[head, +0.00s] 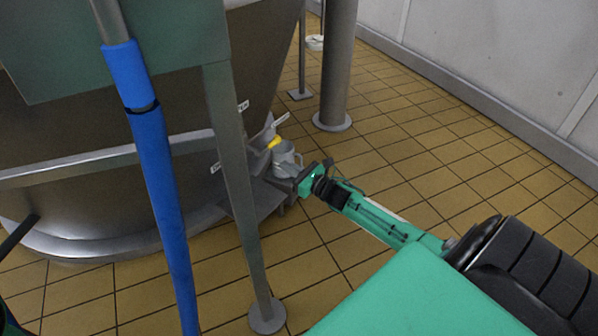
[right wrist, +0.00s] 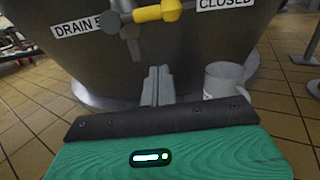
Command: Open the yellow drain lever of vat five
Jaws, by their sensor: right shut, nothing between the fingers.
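The yellow drain lever (right wrist: 157,12) sits low on the vat wall, between a label reading DRAIN 5 (right wrist: 80,24) and a label reading CLOSED (right wrist: 224,3). Its yellow handle lies roughly level and points right, toward CLOSED. It is a small yellow spot in the head view (head: 273,142). My right gripper (right wrist: 158,72) is shut and empty. Its fingers point toward the vat, below the lever in the wrist picture and apart from it. In the head view the right gripper (head: 290,174) is low beside the drain. My left gripper does not show.
A pale mug-like container (right wrist: 222,80) stands right of my right fingers. A steel leg (head: 238,190) and a blue-wrapped pole (head: 163,190) stand in front of the vat (head: 110,190). A thick column (head: 336,65) stands behind. The tiled floor at right is clear.

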